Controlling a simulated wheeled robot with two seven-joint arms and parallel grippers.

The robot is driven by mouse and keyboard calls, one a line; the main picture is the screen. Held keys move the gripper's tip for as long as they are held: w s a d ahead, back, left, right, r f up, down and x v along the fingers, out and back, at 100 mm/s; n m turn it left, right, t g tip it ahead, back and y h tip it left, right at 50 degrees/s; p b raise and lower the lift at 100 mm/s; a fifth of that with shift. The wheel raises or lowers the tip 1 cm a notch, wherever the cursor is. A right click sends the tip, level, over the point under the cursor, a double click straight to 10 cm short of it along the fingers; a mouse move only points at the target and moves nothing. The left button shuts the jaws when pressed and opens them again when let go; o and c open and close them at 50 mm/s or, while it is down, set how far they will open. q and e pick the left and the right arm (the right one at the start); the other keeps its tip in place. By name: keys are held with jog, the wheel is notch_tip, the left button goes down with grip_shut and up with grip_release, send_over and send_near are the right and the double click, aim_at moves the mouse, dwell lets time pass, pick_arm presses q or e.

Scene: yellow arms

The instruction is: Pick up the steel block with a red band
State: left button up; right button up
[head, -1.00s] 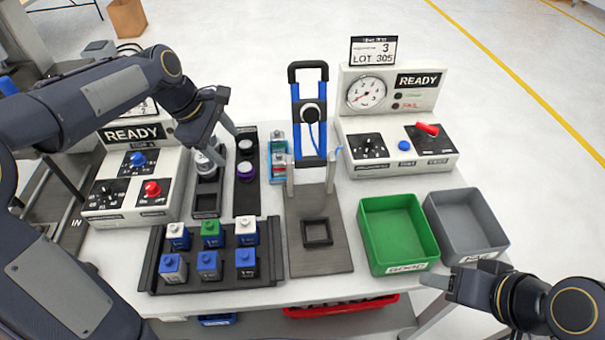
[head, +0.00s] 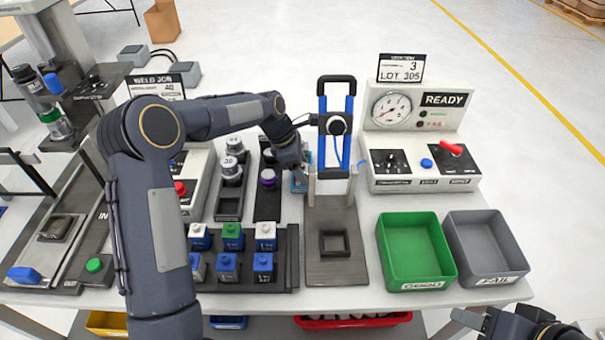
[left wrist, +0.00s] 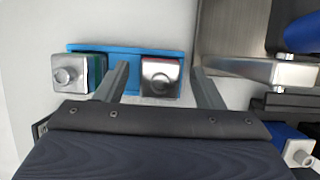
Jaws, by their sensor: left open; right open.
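The steel block with a red band (left wrist: 161,78) sits in a blue holder (left wrist: 128,52) in the left wrist view. My left gripper (left wrist: 160,84) is open, with one finger on either side of this block and a gap on each side. A second steel block (left wrist: 74,73) with a dark green-blue band stands at the left end of the holder, beyond the left finger. In the head view my left gripper (head: 303,164) hides most of the holder (head: 298,184) and the blocks. My right gripper (head: 474,320) is open and empty at the lower right, partly cut off.
A press with a blue frame and steel posts (head: 352,187) stands close right of the holder. A rack of blue, green and white-topped blocks (head: 288,270) lies in front. Green (head: 452,265) and grey (head: 512,240) bins are to the right. Dark trays with weights (head: 228,205) are left.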

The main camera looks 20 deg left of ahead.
pick_arm(q)
jog(key=shift+f, duration=0.2)
grip_shut()
jog(key=shift+r, duration=0.1)
jog(key=shift+r, duration=0.1)
